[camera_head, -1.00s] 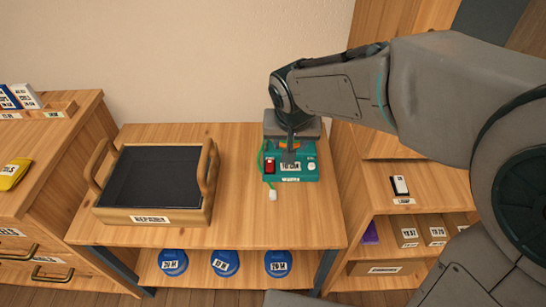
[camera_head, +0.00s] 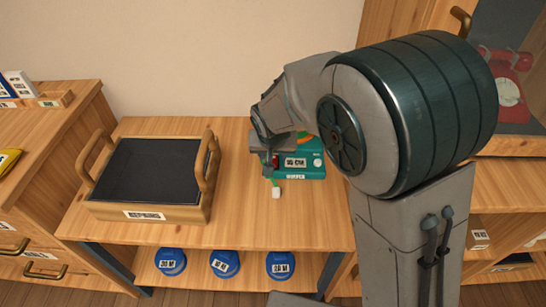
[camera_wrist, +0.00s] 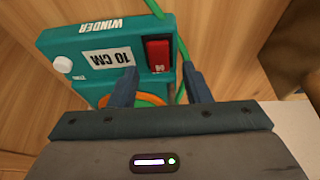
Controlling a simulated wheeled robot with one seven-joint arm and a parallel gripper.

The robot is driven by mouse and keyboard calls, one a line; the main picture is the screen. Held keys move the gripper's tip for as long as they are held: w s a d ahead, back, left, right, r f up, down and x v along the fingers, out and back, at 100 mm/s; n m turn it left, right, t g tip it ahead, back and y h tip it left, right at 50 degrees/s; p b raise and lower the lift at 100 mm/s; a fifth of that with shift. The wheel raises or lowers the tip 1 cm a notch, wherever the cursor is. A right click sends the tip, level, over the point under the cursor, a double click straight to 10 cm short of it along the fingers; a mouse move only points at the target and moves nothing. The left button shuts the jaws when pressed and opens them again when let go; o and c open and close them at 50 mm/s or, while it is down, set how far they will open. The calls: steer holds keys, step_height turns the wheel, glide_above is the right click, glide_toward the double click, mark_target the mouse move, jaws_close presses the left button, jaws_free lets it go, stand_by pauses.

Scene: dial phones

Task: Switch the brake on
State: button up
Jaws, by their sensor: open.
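The teal winder box (camera_head: 312,171) stands on the wooden table, with a "10 CM" label, a white knob and a red rocker switch (camera_head: 276,161). No marking that I can read says brake. In the wrist view the winder (camera_wrist: 98,38) is upside down, and the red switch (camera_wrist: 158,52) stands near its edge with small unreadable marks. My gripper (camera_wrist: 160,76) is open, its two dark fingertips on either side of the switch's near end; contact cannot be told. In the head view my gripper (camera_head: 271,160) is over the winder's left end and partly hides it.
A wooden tray (camera_head: 150,216) with upright handles stands to the left. Blue discs (camera_head: 225,263) lie on the shelf below. Bare table lies between tray and winder.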

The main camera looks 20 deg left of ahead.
steer(key=shift+x, duration=0.8)
jaws_close()
steer(key=shift+w+r+p, duration=0.1)
steer(key=shift+r+p, duration=0.1)
steer(key=shift+p, duration=0.25)
steer(key=shift+w+r+g+p, duration=0.15)
steer(key=shift+g+p, duration=0.35)
steer(key=shift+p, duration=0.65)
steer(key=shift+w+g+h+p, duration=0.1)
steer(key=shift+g+h+p, duration=0.2)
steer(key=shift+g+p, duration=0.5)
steer(key=shift+w+a+f+p, duration=0.1)
steer(key=shift+f+p, duration=0.2)
steer(key=shift+p, duration=0.35)
